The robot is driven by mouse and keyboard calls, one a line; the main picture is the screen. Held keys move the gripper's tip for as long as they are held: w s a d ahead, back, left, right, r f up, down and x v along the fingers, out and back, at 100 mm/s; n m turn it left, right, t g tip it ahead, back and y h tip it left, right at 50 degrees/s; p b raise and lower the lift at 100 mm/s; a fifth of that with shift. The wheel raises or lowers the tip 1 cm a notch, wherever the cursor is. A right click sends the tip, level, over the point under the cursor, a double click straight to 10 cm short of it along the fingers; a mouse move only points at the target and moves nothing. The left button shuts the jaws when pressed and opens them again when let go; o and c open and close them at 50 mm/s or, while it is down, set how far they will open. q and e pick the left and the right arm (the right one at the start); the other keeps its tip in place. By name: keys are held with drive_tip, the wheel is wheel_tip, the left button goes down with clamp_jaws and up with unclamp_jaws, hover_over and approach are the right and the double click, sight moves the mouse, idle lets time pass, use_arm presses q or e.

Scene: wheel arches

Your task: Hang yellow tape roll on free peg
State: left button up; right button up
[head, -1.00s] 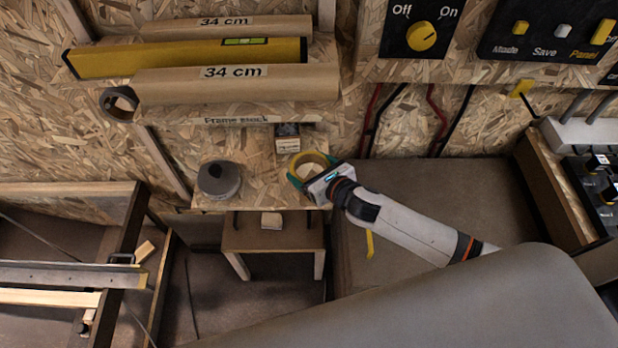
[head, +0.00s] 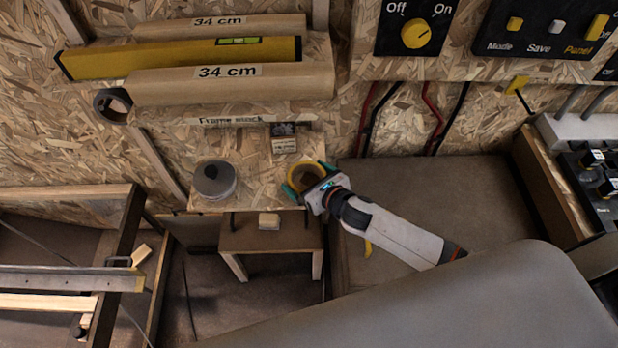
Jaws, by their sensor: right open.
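The yellow tape roll (head: 304,166) lies on the small wooden shelf below the "Frame stock" label, near its front right corner. My right gripper (head: 309,181) is at the roll, its jaws open, with one green fingertip at the roll's left side and the other at its right. The gripper hides the near part of the roll; I cannot tell whether the fingers touch it. A grey tape roll (head: 215,180) lies on the same shelf to the left. I cannot make out a free peg clearly. My left gripper is not in view.
A small box (head: 284,137) stands behind the yellow roll. A dark ring (head: 113,105) is at the lower tube's left end. A wooden stool (head: 270,238) stands below the shelf.

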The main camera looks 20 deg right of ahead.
drive_tip(key=shift+f+b, duration=0.1)
drive_tip(key=shift+b, duration=0.25)
drive_tip(key=v, duration=1.2)
drive_tip(key=shift+d+r, duration=0.2)
drive_tip(key=shift+d, duration=0.05)
